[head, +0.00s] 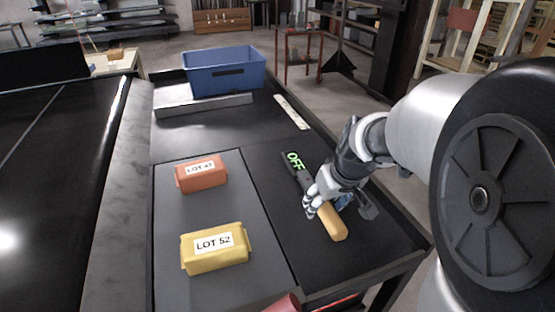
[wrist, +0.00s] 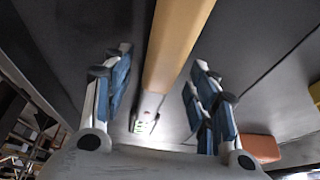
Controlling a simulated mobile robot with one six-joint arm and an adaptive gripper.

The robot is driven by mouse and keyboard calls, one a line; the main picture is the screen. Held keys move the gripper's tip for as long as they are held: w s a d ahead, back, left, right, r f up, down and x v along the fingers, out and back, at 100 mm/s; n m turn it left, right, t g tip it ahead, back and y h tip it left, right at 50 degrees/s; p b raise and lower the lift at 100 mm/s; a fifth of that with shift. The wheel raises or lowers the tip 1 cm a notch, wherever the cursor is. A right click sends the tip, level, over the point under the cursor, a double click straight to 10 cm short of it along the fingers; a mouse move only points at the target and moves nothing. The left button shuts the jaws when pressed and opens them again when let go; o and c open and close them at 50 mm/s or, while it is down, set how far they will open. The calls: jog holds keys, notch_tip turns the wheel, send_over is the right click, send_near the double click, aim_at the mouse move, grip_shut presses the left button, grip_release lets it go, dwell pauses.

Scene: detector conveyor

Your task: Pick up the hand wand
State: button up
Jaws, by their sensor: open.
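The hand wand (head: 333,222) lies on the dark right-hand mat, with a tan handle towards the near side and a dark body carrying a green "OFF" display (head: 294,160) at its far end. In the wrist view the tan handle (wrist: 176,45) runs between the two finger sets, and the lit display end (wrist: 143,125) shows lower down. My gripper (head: 315,202) is at the middle of the wand, near where handle and body meet. In the wrist view my gripper (wrist: 163,72) is open, with gaps between the fingers and the wand. Part of the wand is hidden behind the fingers.
An orange lot block (head: 202,174) and a yellow "LOT 52" block (head: 215,249) lie on the left mat. A blue bin (head: 223,71) stands at the far end. A red object (head: 284,304) shows at the near edge. The conveyor (head: 50,190) is at left.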

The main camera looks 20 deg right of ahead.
jog(key=shift+s+r, duration=0.15)
jog(key=shift+s, duration=0.1)
jog(key=shift+c, duration=0.5)
jog(key=shift+w, duration=0.1)
grip_shut()
